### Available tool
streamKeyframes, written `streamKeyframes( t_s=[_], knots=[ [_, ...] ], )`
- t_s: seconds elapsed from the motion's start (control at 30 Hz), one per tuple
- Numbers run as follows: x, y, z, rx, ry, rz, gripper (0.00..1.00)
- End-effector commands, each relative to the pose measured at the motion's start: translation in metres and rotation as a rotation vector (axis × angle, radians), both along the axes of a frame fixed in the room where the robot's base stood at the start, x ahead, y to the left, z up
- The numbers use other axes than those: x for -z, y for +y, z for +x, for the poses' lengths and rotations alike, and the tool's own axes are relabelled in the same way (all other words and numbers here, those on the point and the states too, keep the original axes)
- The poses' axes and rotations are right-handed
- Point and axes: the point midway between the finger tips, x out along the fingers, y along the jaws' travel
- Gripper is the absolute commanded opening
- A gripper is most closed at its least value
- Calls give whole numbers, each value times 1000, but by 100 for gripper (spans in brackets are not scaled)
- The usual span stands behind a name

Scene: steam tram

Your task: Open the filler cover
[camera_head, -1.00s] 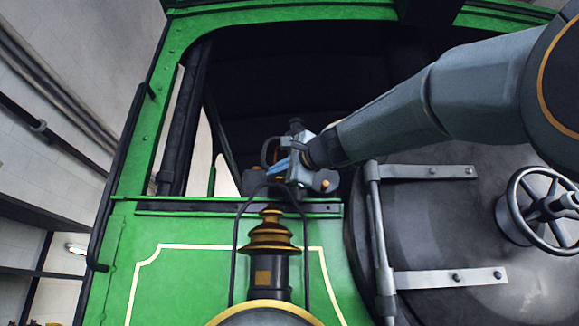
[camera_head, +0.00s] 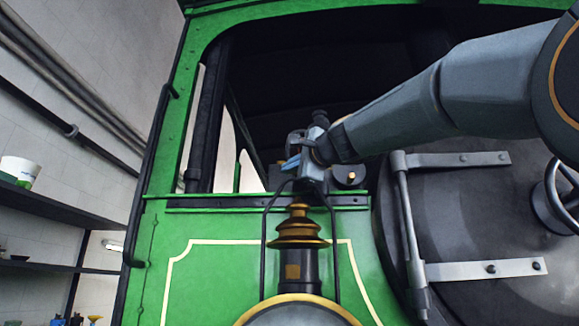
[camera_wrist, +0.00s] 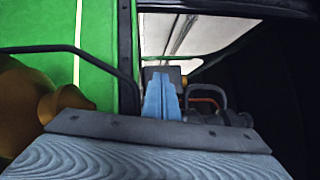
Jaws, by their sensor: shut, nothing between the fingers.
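My gripper (camera_head: 291,163) is at the front edge of the green cab's dark opening, above a lamp with a brass-ringed top. Its blue fingers are closed together and empty, and they show upright in the wrist view (camera_wrist: 161,96). I cannot pick out a filler cover for certain. A dark fitting with a small brass knob (camera_head: 350,178) sits just right of my gripper, on the ledge. In the wrist view, a dark block with an orange knob (camera_wrist: 182,80) is behind the fingertips. A grey looped handle (camera_wrist: 206,93) stands right of them. I cannot tell whether the fingers touch anything.
The brass-topped lamp (camera_head: 299,228) and its thin black guard rails stand below my gripper. A dark round door (camera_head: 465,235) with hinge straps and a handwheel (camera_head: 566,195) is on the right. A shelf with a white tub (camera_head: 20,170) is on the left wall.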

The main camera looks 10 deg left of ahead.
Motion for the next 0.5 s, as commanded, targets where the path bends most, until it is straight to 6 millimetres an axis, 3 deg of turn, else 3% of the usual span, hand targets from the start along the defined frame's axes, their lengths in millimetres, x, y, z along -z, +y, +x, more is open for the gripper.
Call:
streamKeyframes(
  t_s=[0.27,0.5],
  knots=[
    [1,-3,-2,1,0,0,0],
    [8,-26,-17,3,-3,1,0]
  ],
)
